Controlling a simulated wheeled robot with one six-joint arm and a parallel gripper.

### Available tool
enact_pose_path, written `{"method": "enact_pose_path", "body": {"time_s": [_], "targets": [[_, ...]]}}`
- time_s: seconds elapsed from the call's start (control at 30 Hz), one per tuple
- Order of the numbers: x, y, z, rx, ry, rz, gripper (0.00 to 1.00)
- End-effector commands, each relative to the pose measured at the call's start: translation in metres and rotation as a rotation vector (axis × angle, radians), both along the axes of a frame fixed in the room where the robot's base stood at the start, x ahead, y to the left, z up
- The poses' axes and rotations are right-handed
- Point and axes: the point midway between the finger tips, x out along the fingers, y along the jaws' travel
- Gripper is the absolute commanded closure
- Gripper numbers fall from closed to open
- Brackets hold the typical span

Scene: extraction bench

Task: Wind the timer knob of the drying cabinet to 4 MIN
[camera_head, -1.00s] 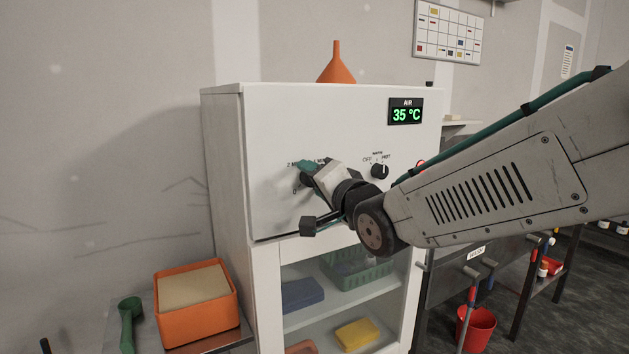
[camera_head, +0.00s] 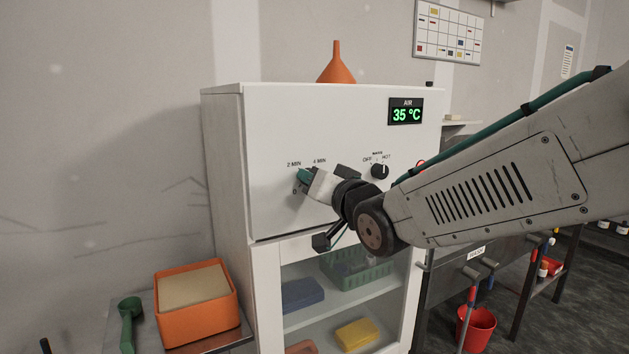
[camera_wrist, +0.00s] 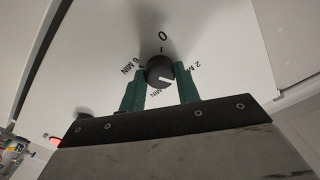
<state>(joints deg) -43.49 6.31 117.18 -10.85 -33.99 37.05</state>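The drying cabinet (camera_head: 222,160) is white. Its timer knob (camera_wrist: 160,71) is dark, with a white pointer mark. In the wrist view, 0 is above the knob, 2 MIN to its right and 6 MIN to its left; the label below is partly hidden. In the head view, the gripper mostly hides the knob, with 2 MIN and 4 MIN readable above.
A second knob (camera_head: 380,171), marked OFF and HOT, is right of my gripper. An air display (camera_head: 405,111) reads 35 °C. An orange funnel (camera_head: 337,66) stands on the cabinet. An orange box (camera_head: 200,318) and green scoop (camera_head: 129,322) are at lower left.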

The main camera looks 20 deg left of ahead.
Motion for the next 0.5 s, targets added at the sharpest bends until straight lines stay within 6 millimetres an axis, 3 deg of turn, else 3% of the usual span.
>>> {"method": "enact_pose_path", "body": {"time_s": [0.17,0.5], "targets": [[0.0002,-0.0002,-0.0003,0.063,0.075,-0.001,0.91],[0.0002,-0.0002,-0.0004,0.407,0.477,-0.001,0.91]]}}
